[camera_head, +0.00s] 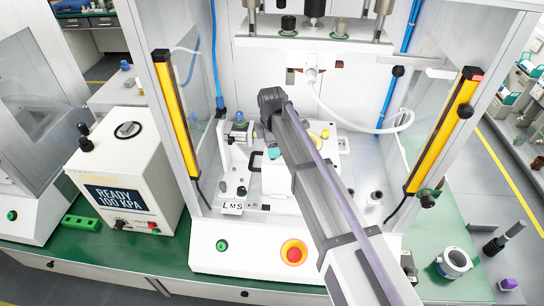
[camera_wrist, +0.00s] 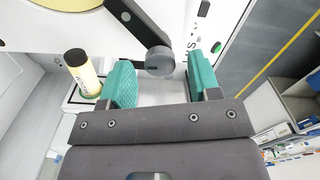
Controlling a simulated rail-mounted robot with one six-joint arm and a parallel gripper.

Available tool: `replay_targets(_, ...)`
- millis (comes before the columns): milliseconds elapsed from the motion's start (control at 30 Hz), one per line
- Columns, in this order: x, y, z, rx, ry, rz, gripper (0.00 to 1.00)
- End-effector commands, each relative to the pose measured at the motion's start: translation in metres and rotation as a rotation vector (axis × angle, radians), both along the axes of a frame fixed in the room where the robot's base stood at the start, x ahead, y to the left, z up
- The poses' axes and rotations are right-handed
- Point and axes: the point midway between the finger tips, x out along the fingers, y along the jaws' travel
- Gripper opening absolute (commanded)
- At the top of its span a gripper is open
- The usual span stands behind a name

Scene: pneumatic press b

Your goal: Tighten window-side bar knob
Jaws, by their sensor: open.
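In the wrist view, a dark round knob (camera_wrist: 159,62) sits at the end of a black bar (camera_wrist: 125,18). My gripper (camera_wrist: 160,67) is open, with one teal-padded finger on each side of the knob. A gap shows between the knob and each pad; I cannot tell how deep the knob sits between them. In the head view, my arm reaches into the press and hides most of the gripper; a bit of teal finger (camera_head: 274,153) shows above the white fixture (camera_head: 276,184). Whether this knob is the window-side one cannot be told from these frames.
A cream cylinder with a black top (camera_wrist: 82,70) stands close to the left finger. Yellow light-curtain posts (camera_head: 176,113) and (camera_head: 442,131) flank the press opening. The upper press plate (camera_head: 262,42) hangs above. A white hose (camera_head: 350,122) loops right of my arm.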

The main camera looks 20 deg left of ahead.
Motion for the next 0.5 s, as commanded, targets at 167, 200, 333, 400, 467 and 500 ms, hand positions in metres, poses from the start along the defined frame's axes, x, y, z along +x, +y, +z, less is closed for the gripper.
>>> replay_targets(167, 0.0000, -0.0002, -0.0087, 0.000, 0.000, -0.001, 0.57)
replay_targets(200, 0.0000, -0.0002, -0.0078, 0.000, 0.000, -0.001, 0.57)
replay_targets(333, 0.0001, -0.0003, -0.0074, 0.000, 0.000, -0.001, 0.53)
replay_targets(400, 0.0001, -0.0003, -0.0074, 0.000, 0.000, -0.001, 0.46)
replay_targets(467, 0.0001, -0.0003, -0.0074, 0.000, 0.000, -0.001, 0.40)
replay_targets(500, 0.0001, -0.0003, -0.0074, 0.000, 0.000, -0.001, 0.36)
